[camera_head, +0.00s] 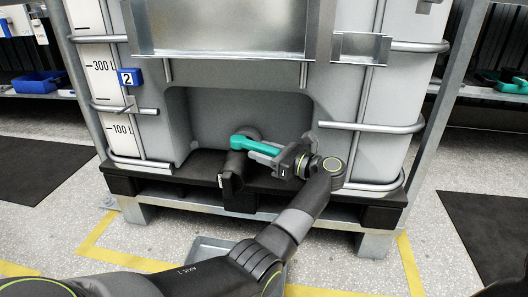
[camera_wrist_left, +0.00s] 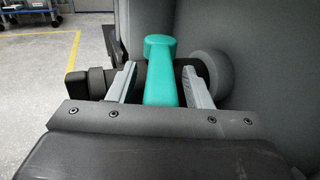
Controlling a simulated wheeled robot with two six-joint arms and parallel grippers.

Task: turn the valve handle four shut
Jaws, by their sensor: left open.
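The teal valve handle (camera_head: 256,143) sits on a dark valve at the recess in the lower front of a grey tank (camera_head: 225,103). In the head view it points left from the gripper. My left gripper (camera_head: 268,153) is at the handle with its jaws open. In the left wrist view the handle (camera_wrist_left: 160,84) runs between the two grey fingers of my left gripper (camera_wrist_left: 160,75), with a gap visible on each side. The dark valve body (camera_head: 231,180) hangs below the handle. A blue tag (camera_head: 129,77) on the tank reads 2; no number four shows. My right gripper is not in view.
Metal cage tubes (camera_head: 372,127) and a dark pallet base (camera_head: 345,207) surround the tank's lower front. A grey metal tray (camera_head: 212,247) is on the floor below the valve, partly hidden by my arm. Yellow floor lines (camera_head: 98,232) run around the stand.

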